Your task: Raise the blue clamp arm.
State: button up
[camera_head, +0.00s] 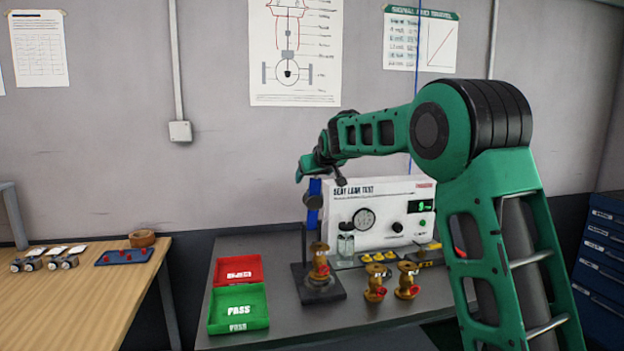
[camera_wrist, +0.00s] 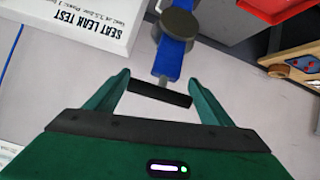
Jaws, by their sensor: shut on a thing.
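The blue clamp arm (camera_wrist: 168,58) shows in the wrist view with a dark round pad (camera_wrist: 179,23) on it and a black crossbar handle (camera_wrist: 160,94) at its near end. My gripper (camera_wrist: 158,88) is shut on this handle, one finger at each end of the bar. In the head view my gripper (camera_head: 318,165) is high above the test stand (camera_head: 322,290), at the left end of the seat leak tester. The blue clamp arm (camera_head: 314,188) is just below it, partly hidden. A brass valve (camera_head: 319,262) stands upright on the stand, below the pad.
The white seat leak tester (camera_head: 385,205) stands behind the stand. Two more brass valves (camera_head: 375,282) are to the right. A red tray (camera_head: 238,270) and green PASS tray (camera_head: 238,308) lie to the left. A wooden bench (camera_head: 80,300) is further left.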

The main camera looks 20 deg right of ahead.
jog(key=shift+a+f, duration=0.1)
jog(key=shift+f, duration=0.3)
jog(key=o, duration=1.5)
jog(key=shift+w+f, duration=0.1)
jog(key=shift+r, duration=0.25)
jog(key=shift+s+r, duration=0.35)
jog(key=shift+s, duration=0.2)
jog(key=v, duration=0.9)
jog(key=shift+s, duration=0.2)
jog(key=shift+c, duration=0.7)
